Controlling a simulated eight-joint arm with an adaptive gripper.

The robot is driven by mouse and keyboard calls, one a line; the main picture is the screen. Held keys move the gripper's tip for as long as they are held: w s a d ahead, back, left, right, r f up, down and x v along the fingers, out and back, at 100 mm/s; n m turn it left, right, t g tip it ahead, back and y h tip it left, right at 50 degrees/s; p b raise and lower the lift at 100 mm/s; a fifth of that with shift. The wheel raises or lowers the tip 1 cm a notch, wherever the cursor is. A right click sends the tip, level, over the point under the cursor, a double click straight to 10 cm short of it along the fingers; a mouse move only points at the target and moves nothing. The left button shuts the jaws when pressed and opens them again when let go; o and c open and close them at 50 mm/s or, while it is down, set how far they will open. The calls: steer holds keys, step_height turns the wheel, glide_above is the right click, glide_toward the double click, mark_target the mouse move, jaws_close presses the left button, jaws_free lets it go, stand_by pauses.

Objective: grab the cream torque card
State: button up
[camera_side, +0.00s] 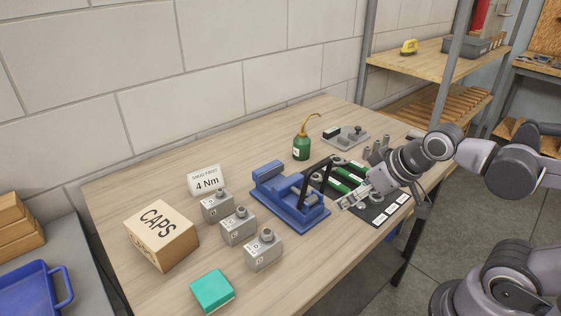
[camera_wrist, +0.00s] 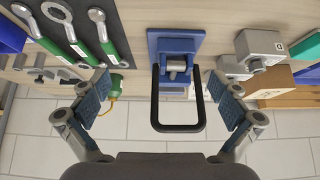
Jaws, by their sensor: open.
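The cream torque card (camera_side: 207,180), marked "SNUG FIRST 4 Nm", stands upright on the bench behind the grey blocks, near the wall. My gripper (camera_side: 352,202) is over the right part of the bench, near the tool mat and well to the right of the card. In the wrist view my gripper (camera_wrist: 158,88) has its fingers wide apart. Nothing is held between them.
A blue fixture (camera_side: 285,205) with a black handle stands between my gripper and the card. Several grey blocks (camera_side: 238,227) stand in front of the card, and a CAPS box (camera_side: 160,237) is to its left. A green oil can (camera_side: 301,147) stands at the back.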

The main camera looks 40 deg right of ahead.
step_height(320, 180, up, 6)
steer(key=w+a+r+g, duration=0.1)
steer(key=w+a+r, duration=0.2)
steer(key=w+r, duration=0.5)
steer(key=m+g, duration=0.2)
glide_above(205, 174)
steer(key=s, duration=0.3)
step_height(205, 174, down, 13)
steer(key=shift+h, duration=0.3)
steer(key=shift+a+x, duration=0.15)
steer(key=shift+x, duration=2.5)
steer(key=shift+a+x, duration=0.1)
steer(key=shift+x, duration=2.6)
steer(key=shift+s, duration=0.15)
steer(key=c, duration=0.8)
